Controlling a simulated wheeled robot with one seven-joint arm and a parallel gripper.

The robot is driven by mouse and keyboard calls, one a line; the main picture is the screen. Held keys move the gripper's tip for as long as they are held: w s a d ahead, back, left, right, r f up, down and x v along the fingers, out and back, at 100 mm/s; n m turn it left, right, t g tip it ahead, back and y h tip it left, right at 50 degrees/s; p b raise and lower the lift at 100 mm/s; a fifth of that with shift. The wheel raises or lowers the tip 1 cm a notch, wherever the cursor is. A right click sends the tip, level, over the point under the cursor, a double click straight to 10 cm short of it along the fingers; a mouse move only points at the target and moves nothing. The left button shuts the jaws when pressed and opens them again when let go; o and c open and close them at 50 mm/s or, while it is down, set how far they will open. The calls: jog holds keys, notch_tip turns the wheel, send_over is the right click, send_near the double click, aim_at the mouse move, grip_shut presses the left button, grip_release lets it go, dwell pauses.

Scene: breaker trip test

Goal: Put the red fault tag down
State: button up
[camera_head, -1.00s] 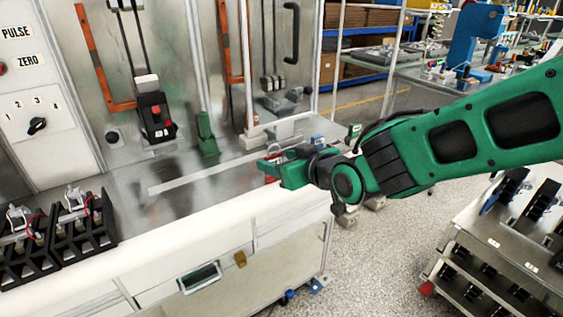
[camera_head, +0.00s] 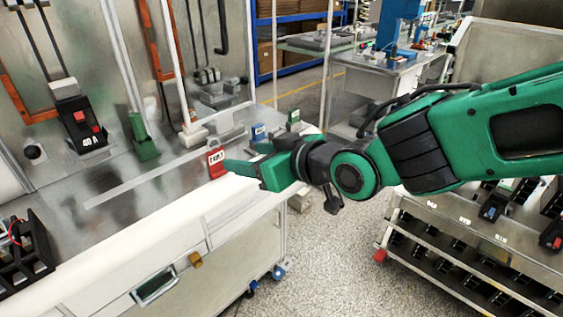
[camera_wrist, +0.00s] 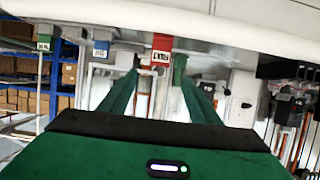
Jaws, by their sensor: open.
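The red fault tag (camera_head: 216,163), with a white label, stands on the bench top near its front edge. In the head view it is just left of my gripper's tips. My gripper (camera_head: 243,160) is open, low over the bench edge, with nothing seen held. In the wrist view, which looks upside down, the red tag (camera_wrist: 162,46) lies ahead of the gap between my two green fingers (camera_wrist: 160,82). The tag appears beyond the fingertips, though I cannot tell the exact distance.
A blue tag (camera_head: 258,131) and a green tag (camera_head: 293,118) stand to the right along the bench. A green block (camera_head: 142,140) and a black breaker with red parts (camera_head: 82,122) are left. A cart (camera_head: 470,235) stands at right. Floor between is clear.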

jog(key=w+d+f+m+g+h, duration=0.1)
jog(key=d+f+m+h, duration=0.15)
jog(key=d, duration=0.85)
jog(key=w+d+f+m+h, duration=0.1)
jog(key=d+f+m+h, duration=0.2)
jog(key=d, duration=0.8)
jog(key=w+d+f+m+g+h, duration=0.15)
jog(key=d+h, duration=0.25)
jog(key=d, duration=0.7)
jog(key=s+d+f+m+g+h, duration=0.1)
jog(key=s+d+m+g, duration=0.15)
jog(key=s+d, duration=0.4)
jog(key=s+d+f+m+g+h, duration=0.1)
jog(key=s+d+f+m, duration=0.15)
jog(key=s+d, duration=0.4)
jog(key=s+d+m+g+y, duration=0.1)
jog(key=s+d+m+g, duration=0.2)
jog(key=s, duration=0.7)
jog(key=shift+s+d+r+m, duration=0.15)
jog(key=shift+d+r+m, duration=0.2)
jog(key=shift+d+m, duration=0.3)
jog(key=shift+a, duration=0.1)
